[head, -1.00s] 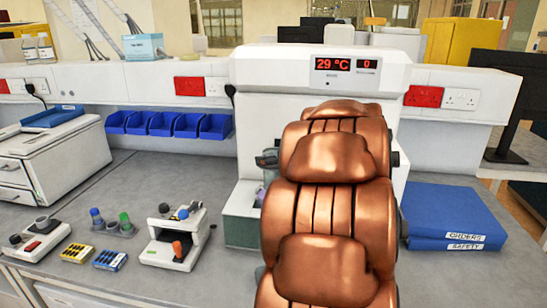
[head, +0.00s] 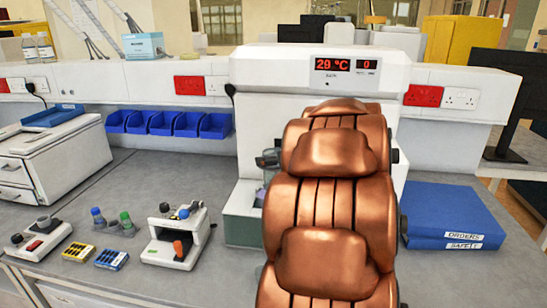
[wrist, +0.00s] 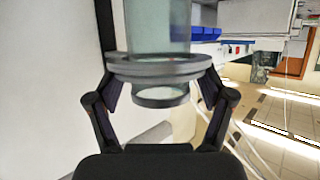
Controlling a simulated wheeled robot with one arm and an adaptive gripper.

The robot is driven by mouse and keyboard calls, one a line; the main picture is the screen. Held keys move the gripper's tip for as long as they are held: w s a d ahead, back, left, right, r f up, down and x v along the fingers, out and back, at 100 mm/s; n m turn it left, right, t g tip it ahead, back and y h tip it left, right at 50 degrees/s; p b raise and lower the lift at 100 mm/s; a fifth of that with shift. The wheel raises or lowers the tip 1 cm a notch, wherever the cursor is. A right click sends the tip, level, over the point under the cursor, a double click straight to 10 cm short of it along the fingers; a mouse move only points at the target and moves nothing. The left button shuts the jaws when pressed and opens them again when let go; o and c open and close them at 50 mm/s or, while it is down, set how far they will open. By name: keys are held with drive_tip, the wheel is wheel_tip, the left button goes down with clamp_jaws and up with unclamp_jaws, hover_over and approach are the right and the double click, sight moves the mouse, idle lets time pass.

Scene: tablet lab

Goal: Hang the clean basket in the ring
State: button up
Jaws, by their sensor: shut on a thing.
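In the wrist view my gripper (wrist: 160,82) has its two dark fingers closed in on both sides of a grey-rimmed piece, which I take to be the basket (wrist: 158,68). A clear greenish cylinder extends above its double grey rim, and a smaller grey ring shows just below. I cannot tell a separate hanging ring from the basket's own rims. In the head view my copper arm hides my gripper and the basket. The white machine (head: 255,75) with the red 29 °C display stands behind the arm. A dark part and clear greenish pieces show at its left side.
Blue bins (head: 170,124) line the back wall. A small white device (head: 178,240), bottles and yellow and blue racks stand at left. The grey bench between them and the machine is partly clear.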

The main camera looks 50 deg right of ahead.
drive_tip(key=o, duration=1.6)
drive_tip(key=shift+f, duration=0.5)
drive_tip(key=shift+r, duration=0.15)
drive_tip(key=shift+s+r, duration=0.1)
drive_tip(key=shift+s+r, duration=0.15)
drive_tip(key=v, duration=1.1)
drive_tip(key=shift+s, duration=0.3)
drive_tip(key=shift+w+r, duration=0.15)
